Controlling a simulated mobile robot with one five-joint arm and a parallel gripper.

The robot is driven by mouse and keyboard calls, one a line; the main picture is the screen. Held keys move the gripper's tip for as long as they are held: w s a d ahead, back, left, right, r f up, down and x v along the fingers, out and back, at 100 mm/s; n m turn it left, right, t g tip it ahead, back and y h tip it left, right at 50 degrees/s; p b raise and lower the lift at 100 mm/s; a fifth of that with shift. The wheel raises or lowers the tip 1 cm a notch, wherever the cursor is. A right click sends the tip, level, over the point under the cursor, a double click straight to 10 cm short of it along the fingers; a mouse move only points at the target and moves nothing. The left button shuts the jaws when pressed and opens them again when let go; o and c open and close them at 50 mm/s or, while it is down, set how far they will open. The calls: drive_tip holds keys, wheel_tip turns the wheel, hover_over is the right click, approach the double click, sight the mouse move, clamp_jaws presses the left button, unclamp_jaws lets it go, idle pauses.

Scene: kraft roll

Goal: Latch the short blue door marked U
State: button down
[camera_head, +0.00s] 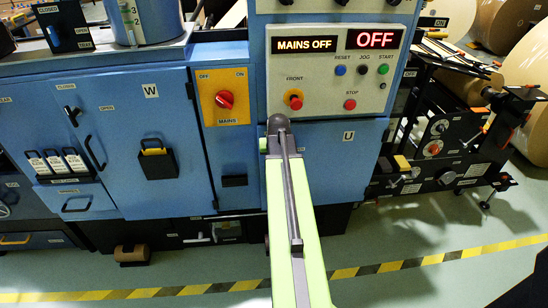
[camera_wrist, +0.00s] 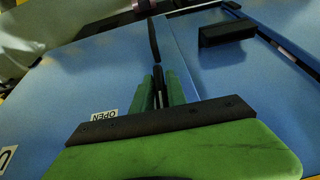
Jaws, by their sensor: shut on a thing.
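The short blue door marked U (camera_head: 335,170) is under the control panel in the head view, partly hidden by my arm. It also fills the left of the wrist view (camera_wrist: 75,75), with an upside-down OPEN label and part of the U. A dark latch handle (camera_wrist: 153,40) stands near the door's edge seam. My gripper (camera_wrist: 160,85) has its green fingers shut on this handle, which sticks out beyond the tips. In the head view the handle is hidden, and I cannot tell there whether the door is fully flush.
The control panel (camera_head: 330,70) above reads MAINS OFF and OFF. The yellow mains switch plate (camera_head: 222,97) and door W (camera_head: 150,92) are to the left. Black machinery (camera_head: 440,150) stands close on the right. Floor with striped tape (camera_head: 430,260) is clear in front.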

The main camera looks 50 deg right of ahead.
idle(0.6)
drive_tip(key=c, duration=1.4)
unclamp_jaws()
drive_tip(key=shift+g, duration=0.3)
drive_tip(key=shift+c, duration=0.2)
drive_tip(key=p+v, duration=1.6)
drive_tip(key=v, duration=0.1)
drive_tip(key=shift+s+a+r, duration=0.15)
drive_tip(key=shift+s+r, duration=0.05)
drive_tip(key=shift+f, duration=0.1)
